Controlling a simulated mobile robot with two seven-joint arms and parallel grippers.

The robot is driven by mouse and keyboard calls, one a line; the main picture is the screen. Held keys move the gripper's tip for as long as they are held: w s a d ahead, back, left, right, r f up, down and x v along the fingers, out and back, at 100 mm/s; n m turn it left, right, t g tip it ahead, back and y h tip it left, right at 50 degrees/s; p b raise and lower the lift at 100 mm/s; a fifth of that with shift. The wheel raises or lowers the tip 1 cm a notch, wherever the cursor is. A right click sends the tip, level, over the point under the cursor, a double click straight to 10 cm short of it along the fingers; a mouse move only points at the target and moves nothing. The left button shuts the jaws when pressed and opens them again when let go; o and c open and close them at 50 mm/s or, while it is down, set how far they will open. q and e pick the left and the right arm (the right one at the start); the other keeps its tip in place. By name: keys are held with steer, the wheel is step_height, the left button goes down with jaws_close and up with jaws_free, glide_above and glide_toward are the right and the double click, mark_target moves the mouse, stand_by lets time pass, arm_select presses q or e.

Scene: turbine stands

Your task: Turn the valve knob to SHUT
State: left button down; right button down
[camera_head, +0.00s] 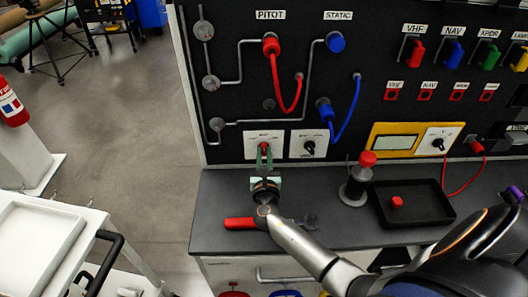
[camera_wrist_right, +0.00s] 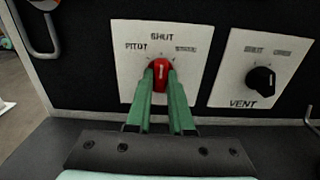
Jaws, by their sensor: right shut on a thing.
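The red valve knob (camera_wrist_right: 161,70) sits on a white plate (camera_wrist_right: 132,58) labelled PITOT, SHUT and a third word at right that is hard to read. The green fingers of my right gripper (camera_wrist_right: 161,86) are shut on the knob, one on each side. A pale mark on the knob points about straight up, towards SHUT. In the head view, my right gripper (camera_head: 264,158) reaches the plate from below, and the fingers partly cover the knob. My left gripper is not in view.
A black VENT knob (camera_wrist_right: 262,80) sits on the plate to the right. Red and blue hoses (camera_head: 296,98) hang above. On the bench stand a red-topped post (camera_head: 357,185) and a black tray (camera_head: 436,206). A red-handled item (camera_head: 240,223) lies near my right wrist.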

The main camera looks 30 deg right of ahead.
stand_by(0.3)
steer(key=c, duration=0.8)
jaws_free()
steer(key=shift+s, duration=0.1)
steer(key=v, duration=1.2)
steer(key=shift+s, duration=0.2)
steer(key=shift+a, duration=0.1)
